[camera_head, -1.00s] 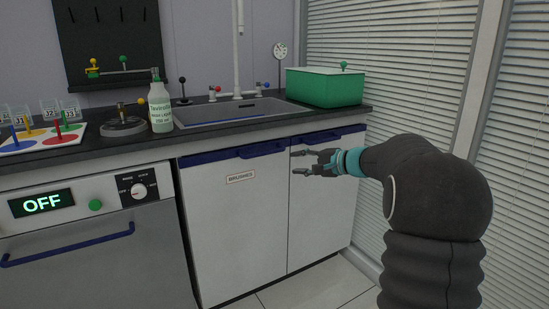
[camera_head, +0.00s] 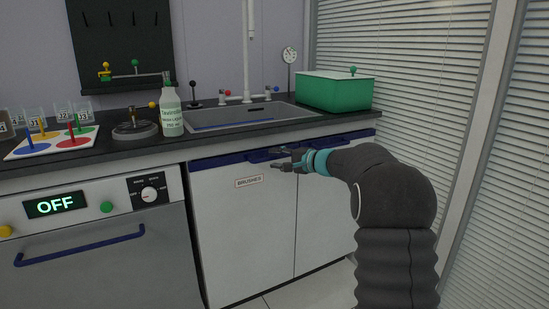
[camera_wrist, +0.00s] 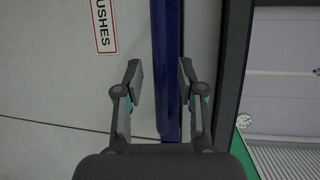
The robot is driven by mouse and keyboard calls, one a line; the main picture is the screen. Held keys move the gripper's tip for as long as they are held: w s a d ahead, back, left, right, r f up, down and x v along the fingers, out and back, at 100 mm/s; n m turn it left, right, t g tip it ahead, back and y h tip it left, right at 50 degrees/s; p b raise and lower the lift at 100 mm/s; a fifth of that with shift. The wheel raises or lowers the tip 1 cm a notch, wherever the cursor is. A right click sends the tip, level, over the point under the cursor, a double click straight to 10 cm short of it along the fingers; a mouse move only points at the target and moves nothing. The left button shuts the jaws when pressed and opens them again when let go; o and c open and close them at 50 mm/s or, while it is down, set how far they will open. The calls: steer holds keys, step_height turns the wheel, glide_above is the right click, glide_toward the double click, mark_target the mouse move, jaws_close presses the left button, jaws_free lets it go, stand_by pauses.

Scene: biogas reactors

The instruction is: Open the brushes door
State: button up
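The brushes door (camera_head: 240,235) is a pale cabinet door under the sink, closed, with a BRUSHES label (camera_head: 249,182). Its blue handle (camera_head: 258,155) runs along the top edge and is partly hidden by my gripper. My gripper (camera_head: 272,160) is at the right part of this handle. In the wrist view my gripper (camera_wrist: 160,70) is open, with its two fingers on either side of the blue handle strip (camera_wrist: 166,30). The fingers look apart from it, but I cannot tell the depth. The label also shows there (camera_wrist: 103,25).
A second cabinet door (camera_head: 325,215) is to the right, behind my arm. The dark countertop (camera_head: 215,145) overhangs above, with a sink (camera_head: 245,115), bottle (camera_head: 171,112) and green box (camera_head: 335,92). An appliance (camera_head: 100,250) is at left, blinds (camera_head: 425,90) at right.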

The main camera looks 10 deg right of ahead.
steer(key=shift+w+a+f, duration=0.1)
steer(key=shift+w+a, duration=0.4)
steer(key=shift+w, duration=0.05)
jaws_close()
steer(key=shift+s+f+b, duration=0.1)
steer(key=shift+s+b, duration=0.05)
steer(key=shift+b, duration=0.15)
